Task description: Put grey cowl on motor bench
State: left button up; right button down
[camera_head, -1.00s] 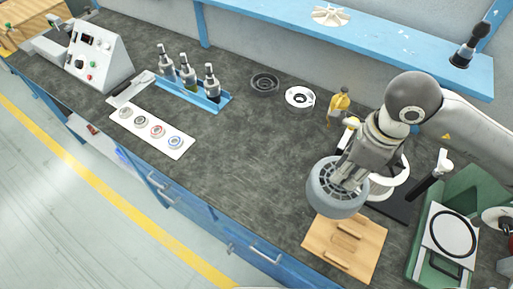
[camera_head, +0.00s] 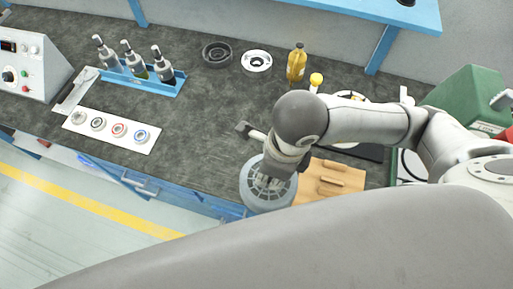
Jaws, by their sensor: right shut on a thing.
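The grey cowl (camera_head: 252,198), a round drum-like part with a slotted top, is at the front edge of the dark bench top (camera_head: 200,120), left of the wooden board. My right gripper (camera_head: 270,181) comes down over its top and is shut on it. The wrist and arm hide part of the cowl's far side. I cannot tell whether the cowl touches the bench or hangs above it. My left gripper is not in view.
A wooden board (camera_head: 335,180) lies right of the cowl. A hammer-like tool (camera_head: 250,131) lies behind it. The middle is clear.

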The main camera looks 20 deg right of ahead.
jog(key=shift+w+d+f+b, duration=0.1)
jog(key=shift+w+f+b, duration=0.5)
jog(key=shift+b, duration=1.6)
jog(key=shift+w+d+f+b, duration=0.2)
jog(key=shift+w+b, duration=0.6)
jog(key=shift+b, duration=1.4)
jog(key=w+f+p, duration=0.2)
jog(key=w+f, duration=0.7)
jog(key=f, duration=0.1)
jog(key=shift+d+f, duration=0.25)
jog(key=shift+d, duration=0.1)
jog(key=shift+w, duration=0.15)
jog(key=shift+f, duration=0.15)
jog(key=c, duration=1.2)
grip_release()
jog(key=shift+o, duration=0.2)
